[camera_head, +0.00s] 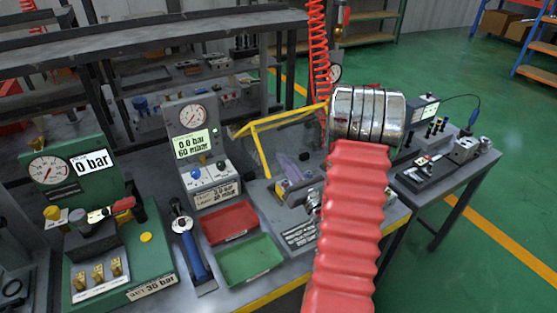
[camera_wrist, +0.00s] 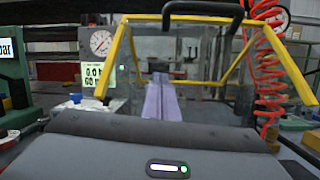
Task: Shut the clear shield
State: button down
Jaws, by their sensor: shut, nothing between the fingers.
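The clear shield (camera_head: 290,115) has a yellow frame and stands raised and tilted over the bench fixture in the head view. In the wrist view its yellow frame (camera_wrist: 288,66) spans the upper picture, with a dark handle (camera_wrist: 207,19) along the top bar. My gripper (camera_wrist: 160,78) has lilac fingers, shut and empty, pointing forward between the frame's side bars and below the handle. Whether the fingers touch the clear panel cannot be told. My red-sleeved arm hides part of the fixture in the head view.
A gauge panel (camera_head: 193,145) stands left of the shield. Red (camera_head: 228,223) and green (camera_head: 250,262) trays lie in front. A coiled red hose (camera_head: 318,60) hangs close to the shield's right, also in the wrist view (camera_wrist: 268,80). A green test stand (camera_head: 110,240) is at left.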

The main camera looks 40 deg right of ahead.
jog(key=v, duration=1.3)
jog(key=shift+s, duration=0.15)
